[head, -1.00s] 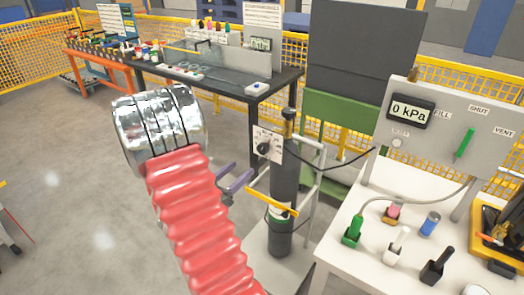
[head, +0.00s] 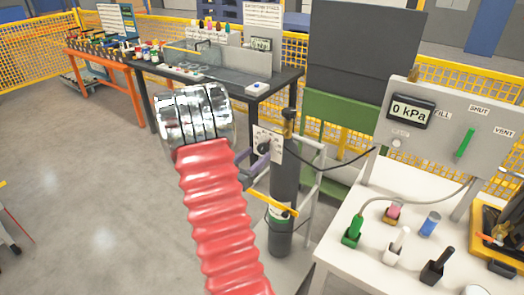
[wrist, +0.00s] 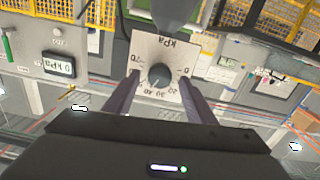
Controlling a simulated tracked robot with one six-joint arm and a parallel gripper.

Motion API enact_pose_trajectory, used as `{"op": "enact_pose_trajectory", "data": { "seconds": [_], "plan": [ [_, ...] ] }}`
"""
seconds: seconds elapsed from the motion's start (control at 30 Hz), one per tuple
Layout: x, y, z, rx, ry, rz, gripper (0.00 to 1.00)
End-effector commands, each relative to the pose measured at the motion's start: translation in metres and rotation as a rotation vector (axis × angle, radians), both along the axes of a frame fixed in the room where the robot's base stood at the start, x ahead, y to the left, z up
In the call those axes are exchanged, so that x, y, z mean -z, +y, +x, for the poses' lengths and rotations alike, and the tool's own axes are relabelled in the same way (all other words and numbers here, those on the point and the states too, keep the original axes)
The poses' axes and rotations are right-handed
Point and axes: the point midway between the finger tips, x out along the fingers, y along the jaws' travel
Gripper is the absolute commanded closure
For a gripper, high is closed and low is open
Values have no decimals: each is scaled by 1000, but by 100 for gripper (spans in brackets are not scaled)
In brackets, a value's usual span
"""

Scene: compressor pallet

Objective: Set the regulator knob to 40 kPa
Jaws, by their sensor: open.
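The regulator knob (wrist: 159,76) is dark and round, on a white kPa dial plate (wrist: 147,48). The plate, upside down in the wrist view, has numbers around the knob. I cannot tell which number the knob points at. In the head view the plate (head: 275,137) is on a dark gas cylinder (head: 283,185). My gripper (wrist: 160,78) is open, its two purple fingers on either side of the knob, with gaps visible. In the head view my gripper (head: 257,168) is at the plate's lower left and partly covers it. Contact is not visible.
A display (head: 410,111) on the grey panel (head: 440,92) at right reads 0 kPa. The panel has a green lever (head: 464,143). A white table (head: 350,270) at right holds several small items. A hose (head: 335,166) runs from the cylinder. A dark workbench (head: 235,82) stands behind.

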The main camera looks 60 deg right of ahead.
Motion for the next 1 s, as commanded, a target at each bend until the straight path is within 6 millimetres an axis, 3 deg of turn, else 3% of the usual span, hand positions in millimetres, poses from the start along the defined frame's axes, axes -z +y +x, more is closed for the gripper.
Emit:
{"op": "enact_pose_trajectory", "data": {
  "seconds": [0.1, 0.3, 0.67, 1.0],
  "plan": [
    [0, -18, -4, 3, 0, -1, 50],
    [0, -37, -6, 1, 0, -1, 50],
    [0, -41, -7, 0, 1, -1, 50],
    [0, -40, -7, 0, 1, -1, 74]
  ]
}}
